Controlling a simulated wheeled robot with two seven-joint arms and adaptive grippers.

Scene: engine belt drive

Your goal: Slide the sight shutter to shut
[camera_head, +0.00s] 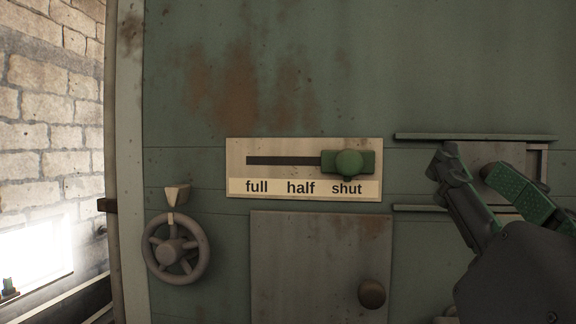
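A green slider with a round knob (349,163) sits at the right end of a dark slot, above the word "shut" on a pale plate (235,160) marked full, half and shut. To its right, a greyish sliding panel (480,152) sits between two horizontal rails; I cannot tell which of the two is the sight shutter.
A grey handwheel (175,250) is at the lower left of the green wall. A grey door (300,265) with a round knob (371,294) is below the marked plate. The upper rail (470,137) and lower rail (420,209) stick out. A brick wall (40,130) is at far left.

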